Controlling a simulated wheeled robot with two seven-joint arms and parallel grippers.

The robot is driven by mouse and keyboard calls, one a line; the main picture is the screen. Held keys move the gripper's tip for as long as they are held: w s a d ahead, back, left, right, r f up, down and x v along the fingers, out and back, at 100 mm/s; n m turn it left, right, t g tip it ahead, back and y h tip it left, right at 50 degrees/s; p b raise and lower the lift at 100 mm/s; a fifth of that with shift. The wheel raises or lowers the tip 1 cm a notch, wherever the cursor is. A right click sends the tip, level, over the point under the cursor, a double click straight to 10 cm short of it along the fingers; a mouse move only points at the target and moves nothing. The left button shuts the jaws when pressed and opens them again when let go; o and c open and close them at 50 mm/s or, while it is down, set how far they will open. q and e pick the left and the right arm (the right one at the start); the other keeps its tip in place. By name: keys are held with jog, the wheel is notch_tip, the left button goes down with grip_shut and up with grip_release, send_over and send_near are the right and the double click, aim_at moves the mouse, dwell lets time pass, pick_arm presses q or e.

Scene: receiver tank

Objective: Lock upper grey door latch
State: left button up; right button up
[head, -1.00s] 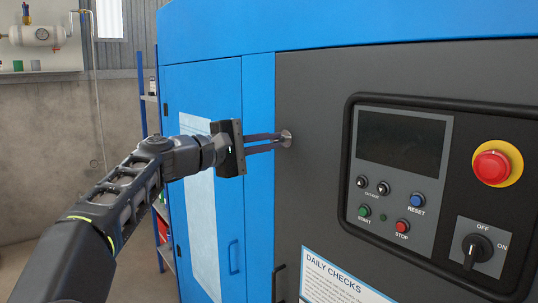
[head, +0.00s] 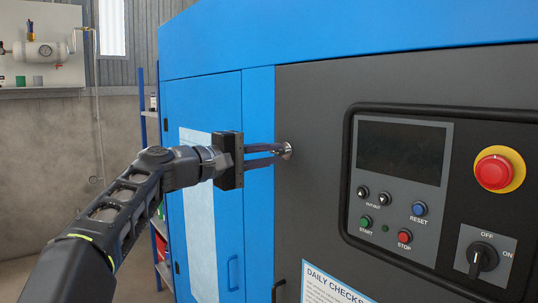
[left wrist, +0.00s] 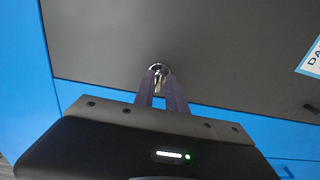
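The upper latch (head: 288,149) is a small round metal fitting on the dark grey door (head: 320,90), near the door's left edge. My left gripper (head: 282,150) reaches it from the left, with its two dark fingers pointing at the door. In the left wrist view, a narrow metal piece of the latch (left wrist: 158,79) sits between the fingertips, which appear closed on it. The fingers partly hide the latch. My right gripper is in neither view.
A control panel (head: 401,147) with a screen and buttons, a red emergency stop (head: 494,171) and a rotary switch (head: 483,257) lie to the right. A black door handle (head: 279,289) is below. A blue panel (head: 258,200) adjoins the door on the left.

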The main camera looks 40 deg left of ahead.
pick_arm(q)
jog(key=shift+o, duration=1.2)
jog(key=v, duration=0.7)
jog(key=shift+s, duration=0.4)
jog(key=shift+a, duration=0.15)
